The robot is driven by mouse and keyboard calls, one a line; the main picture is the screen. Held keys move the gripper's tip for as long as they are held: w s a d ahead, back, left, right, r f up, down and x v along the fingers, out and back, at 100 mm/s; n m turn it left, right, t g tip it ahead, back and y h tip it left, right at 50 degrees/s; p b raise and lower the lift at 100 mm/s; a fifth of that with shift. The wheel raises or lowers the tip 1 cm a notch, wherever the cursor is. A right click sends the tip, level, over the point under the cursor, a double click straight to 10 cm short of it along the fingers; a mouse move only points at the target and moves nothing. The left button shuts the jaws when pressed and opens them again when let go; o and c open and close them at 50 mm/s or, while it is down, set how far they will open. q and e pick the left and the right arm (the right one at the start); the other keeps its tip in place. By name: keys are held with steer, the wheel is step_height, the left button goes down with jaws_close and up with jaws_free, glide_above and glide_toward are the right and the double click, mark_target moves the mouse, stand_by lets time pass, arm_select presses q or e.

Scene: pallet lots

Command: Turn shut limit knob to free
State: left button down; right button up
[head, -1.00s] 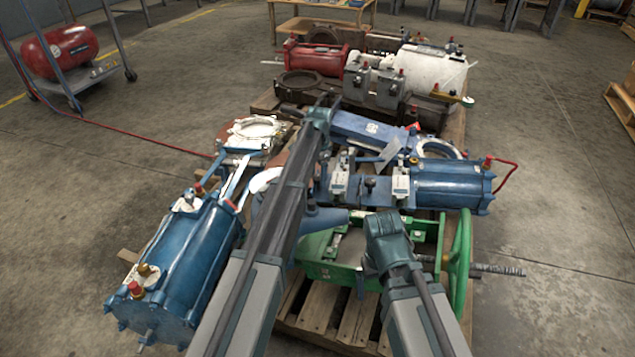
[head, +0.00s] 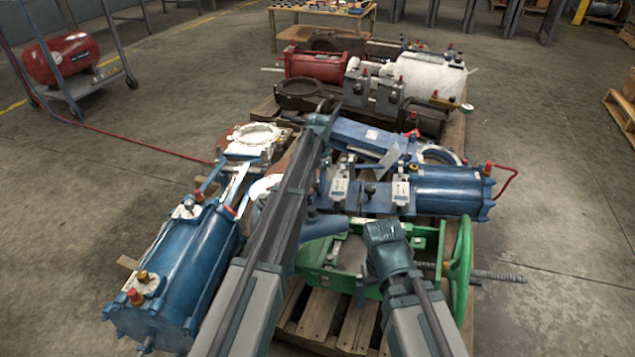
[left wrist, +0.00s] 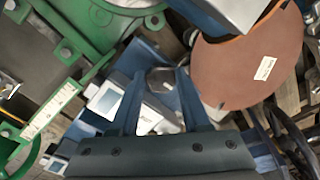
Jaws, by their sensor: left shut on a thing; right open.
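The limit knob cannot be picked out with certainty. The blue actuator with two grey limit boxes and a blue cylinder (head: 445,190) lies across the pallet. A dark knob (head: 369,190) stands between the boxes. In the left wrist view, my left gripper (left wrist: 158,73) reaches in among blue parts, beside a white-labelled box (left wrist: 107,100).
A green handwheel (head: 460,265) stands at the pallet's right edge. Another blue cylinder (head: 170,280) lies at the left. A brown disc (left wrist: 245,70) is close right of my left gripper. Red and white actuators lie behind.

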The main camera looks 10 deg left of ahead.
arm_select(q)
steer(key=shift+n, duration=0.9)
steer(key=shift+c, duration=1.9)
jaws_free()
steer(key=shift+r, duration=0.1)
step_height(320, 180, up, 14)
steer(key=p, duration=1.3)
steer(key=shift+d+f+p, duration=0.2)
steer(key=shift+p, duration=0.2)
